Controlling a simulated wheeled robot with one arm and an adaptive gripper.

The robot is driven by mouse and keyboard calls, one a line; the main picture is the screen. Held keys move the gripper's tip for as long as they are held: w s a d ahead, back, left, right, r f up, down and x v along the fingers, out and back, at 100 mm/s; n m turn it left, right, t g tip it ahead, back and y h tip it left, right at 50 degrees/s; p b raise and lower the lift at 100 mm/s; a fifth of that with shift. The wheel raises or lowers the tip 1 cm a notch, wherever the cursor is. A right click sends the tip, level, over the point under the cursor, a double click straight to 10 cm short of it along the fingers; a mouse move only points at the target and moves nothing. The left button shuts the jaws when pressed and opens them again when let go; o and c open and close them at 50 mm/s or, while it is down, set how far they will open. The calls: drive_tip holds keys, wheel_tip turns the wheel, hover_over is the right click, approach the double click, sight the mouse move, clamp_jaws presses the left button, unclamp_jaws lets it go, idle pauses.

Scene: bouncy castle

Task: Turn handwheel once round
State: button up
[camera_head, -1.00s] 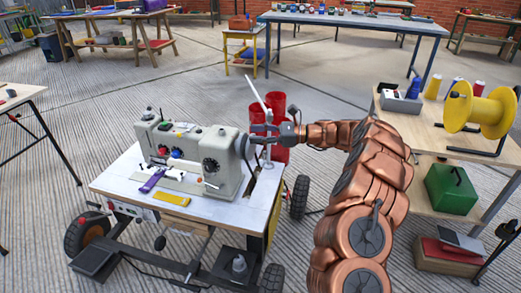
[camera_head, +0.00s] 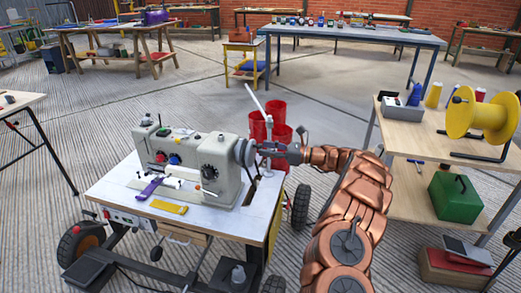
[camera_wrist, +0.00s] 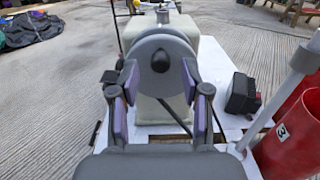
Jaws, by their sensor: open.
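The handwheel (camera_wrist: 161,65) is a grey disc with a dark central hub on the end of the sewing machine (camera_head: 186,165). In the head view the handwheel (camera_head: 245,152) is on the machine's right end, partly behind my gripper (camera_head: 275,153). In the wrist view my gripper (camera_wrist: 158,85) is open, with one purple-padded finger at each side of the lower part of the wheel. I cannot tell whether the pads touch the rim. A small dark knob (camera_wrist: 109,76) shows at the wheel's left edge.
The machine stands on a white wheeled table (camera_head: 120,190) with a purple item (camera_head: 151,188) and a yellow item (camera_head: 169,207). A pale pole (camera_head: 257,100) and red buckets (camera_head: 279,113) stand close behind my gripper. A shelf with a yellow spool (camera_head: 474,113) is at right.

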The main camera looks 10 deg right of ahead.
sight(251, 153)
drive_tip(key=shift+x, duration=1.35)
clamp_jaws()
